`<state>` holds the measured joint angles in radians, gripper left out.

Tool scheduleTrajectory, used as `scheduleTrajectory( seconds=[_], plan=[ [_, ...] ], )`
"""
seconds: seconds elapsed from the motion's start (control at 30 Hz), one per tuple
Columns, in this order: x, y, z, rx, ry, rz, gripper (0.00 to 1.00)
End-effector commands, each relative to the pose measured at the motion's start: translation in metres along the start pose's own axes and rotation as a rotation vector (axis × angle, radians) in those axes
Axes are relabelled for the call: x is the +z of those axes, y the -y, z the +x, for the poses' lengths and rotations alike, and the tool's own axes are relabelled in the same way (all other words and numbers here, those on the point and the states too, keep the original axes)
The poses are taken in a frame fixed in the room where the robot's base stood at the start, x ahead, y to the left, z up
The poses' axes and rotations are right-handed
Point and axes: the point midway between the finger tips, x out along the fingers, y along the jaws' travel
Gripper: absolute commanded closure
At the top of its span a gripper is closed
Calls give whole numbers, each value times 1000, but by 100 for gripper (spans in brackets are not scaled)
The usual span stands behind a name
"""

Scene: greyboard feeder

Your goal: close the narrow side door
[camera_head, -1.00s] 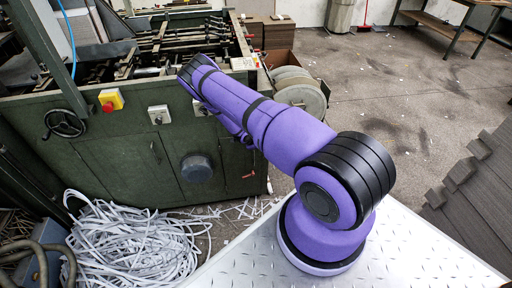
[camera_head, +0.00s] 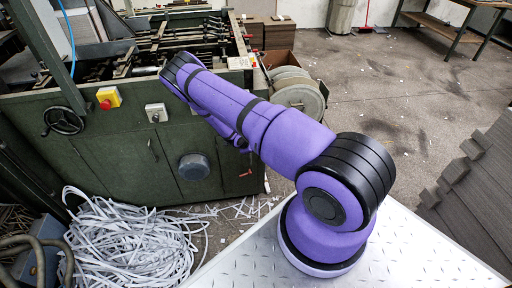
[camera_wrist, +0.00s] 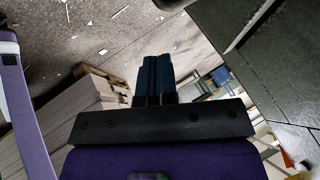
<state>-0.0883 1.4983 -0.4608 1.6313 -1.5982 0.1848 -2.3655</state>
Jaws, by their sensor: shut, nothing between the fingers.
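My gripper (camera_wrist: 157,77) shows in the wrist view with its two dark fingers together and nothing between them. In the head view it is hidden behind my purple arm. The green machine (camera_head: 95,158) stands at the left of the head view; its front panels look flush. I cannot make out the narrow side door for certain in the head view, as the machine's right end is turned away. In the wrist view a dark green panel (camera_wrist: 285,62) with a long edge fills the upper right, beside and apart from the fingers. I cannot tell whether it is the door.
A heap of white paper strips (camera_head: 125,245) lies on the floor before the machine. Large grey rolls (camera_head: 298,92) stand at its right end. Stacked greyboard (camera_head: 470,195) is at the right edge. The floor (camera_head: 400,85) beyond is mostly clear.

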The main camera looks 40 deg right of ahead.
Motion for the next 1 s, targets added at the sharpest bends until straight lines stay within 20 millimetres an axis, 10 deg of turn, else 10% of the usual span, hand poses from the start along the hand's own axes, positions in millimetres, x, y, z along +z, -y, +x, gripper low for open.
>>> scheduleTrajectory(
  seconds=[0.57,1.0],
  plan=[
    [-6,-11,-68,23,7,22,100],
    [74,-159,-37,730,385,881,100]
  ],
)
